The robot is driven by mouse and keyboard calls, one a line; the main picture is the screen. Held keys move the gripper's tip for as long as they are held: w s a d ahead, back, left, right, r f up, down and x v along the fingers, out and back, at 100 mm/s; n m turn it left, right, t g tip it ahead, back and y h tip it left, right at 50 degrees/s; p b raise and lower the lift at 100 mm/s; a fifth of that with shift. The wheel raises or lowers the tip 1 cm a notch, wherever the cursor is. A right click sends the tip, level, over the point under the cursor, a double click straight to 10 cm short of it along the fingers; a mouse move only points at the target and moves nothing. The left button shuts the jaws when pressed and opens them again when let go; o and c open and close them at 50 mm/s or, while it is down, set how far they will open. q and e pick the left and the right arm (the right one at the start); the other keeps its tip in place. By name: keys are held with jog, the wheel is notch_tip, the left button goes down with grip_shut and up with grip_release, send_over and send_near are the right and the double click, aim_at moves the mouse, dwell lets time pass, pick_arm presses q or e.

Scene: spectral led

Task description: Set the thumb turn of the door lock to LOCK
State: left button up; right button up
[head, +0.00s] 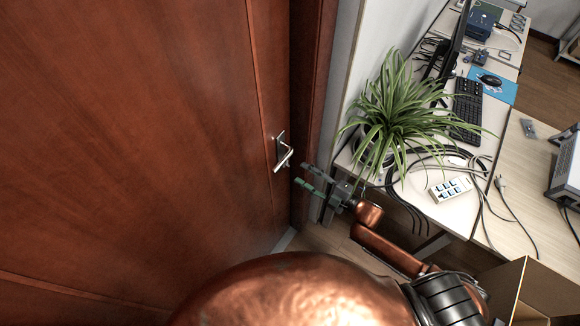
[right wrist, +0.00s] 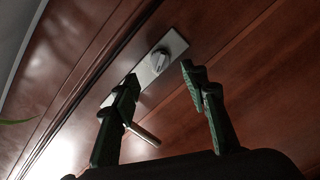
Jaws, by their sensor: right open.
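The brown wooden door (head: 140,140) fills the left of the head view. Its metal lock plate (head: 278,146) carries a lever handle (head: 285,160). In the right wrist view, the round thumb turn (right wrist: 159,60) sits on the upper part of the lock plate (right wrist: 175,45), and the lever handle (right wrist: 145,134) sticks out lower down. My right gripper (head: 301,174) is open and empty, just right of the handle in the head view. In the wrist view its fingers (right wrist: 158,78) are spread, with the thumb turn showing between and beyond the tips, apart from them. My left gripper is not in view.
A desk (head: 440,205) stands right of the door frame, with a potted plant (head: 395,115), a power strip (head: 451,188), loose cables and a keyboard (head: 467,105). The plant's leaves hang close to my right gripper. An open cardboard box (head: 545,285) is at the lower right.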

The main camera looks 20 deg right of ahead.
aim_at(288, 166)
jog(key=x, duration=0.6)
jog(key=shift+w+a, duration=0.2)
jog(key=shift+w, duration=0.15)
jog(key=shift+f, duration=0.1)
jog(key=shift+c, duration=0.5)
grip_shut()
jog(key=shift+s+m+p, duration=0.1)
jog(key=shift+m+p, duration=2.45)
jog(key=shift+m, duration=2.45)
jog(key=shift+f, duration=0.1)
